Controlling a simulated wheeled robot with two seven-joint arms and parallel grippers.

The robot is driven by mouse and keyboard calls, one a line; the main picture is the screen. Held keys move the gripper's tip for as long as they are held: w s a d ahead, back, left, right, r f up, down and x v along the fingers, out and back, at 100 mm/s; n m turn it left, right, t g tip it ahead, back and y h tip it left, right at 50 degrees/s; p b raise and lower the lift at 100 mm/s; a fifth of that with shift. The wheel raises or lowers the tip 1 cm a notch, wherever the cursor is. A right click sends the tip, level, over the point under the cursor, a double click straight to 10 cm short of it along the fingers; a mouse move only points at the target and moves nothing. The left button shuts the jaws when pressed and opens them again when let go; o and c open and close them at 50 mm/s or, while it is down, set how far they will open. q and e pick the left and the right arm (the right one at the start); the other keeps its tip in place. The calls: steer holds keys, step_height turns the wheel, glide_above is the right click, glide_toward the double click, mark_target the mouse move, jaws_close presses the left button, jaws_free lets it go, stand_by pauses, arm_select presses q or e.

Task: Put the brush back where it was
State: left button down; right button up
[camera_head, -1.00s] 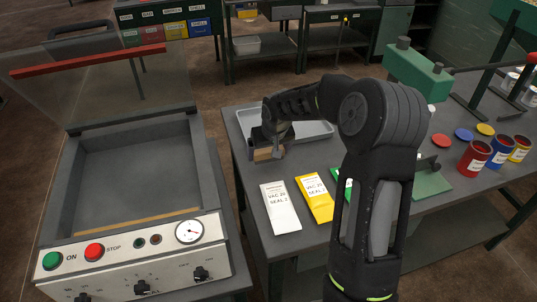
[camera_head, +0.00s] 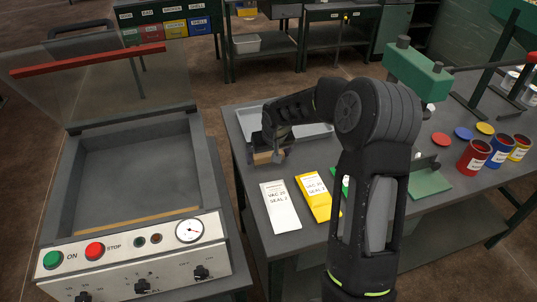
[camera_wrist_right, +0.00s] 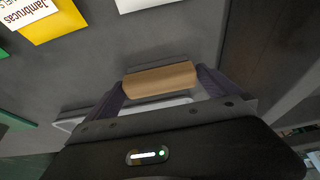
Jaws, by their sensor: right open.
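The brush shows as a light wooden block (camera_head: 263,157) at the left edge of the bench, behind the white packet. It also shows in the right wrist view as a wooden bar (camera_wrist_right: 160,80). My right gripper (camera_head: 274,144) is open around the brush, with one finger near each end of the bar in the wrist view. I cannot tell whether the fingers touch it. The gripper hides part of the brush in the head view, and its bristles cannot be made out. My left gripper is not in view.
A grey tray (camera_head: 315,131) lies just behind the gripper. White (camera_head: 280,207) and yellow (camera_head: 315,198) packets lie in front. A vacuum sealer (camera_head: 135,250) with a raised lid stands to the left, across a gap. Red, blue and yellow cans (camera_head: 474,158) stand at the right.

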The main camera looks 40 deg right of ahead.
steer(key=shift+r, duration=0.35)
steer(key=b+v, duration=0.2)
steer(key=v, duration=0.9)
steer(key=shift+s+r, duration=0.15)
steer(key=shift+s, duration=0.05)
steer(key=shift+a, duration=0.1)
stand_by(1.9)
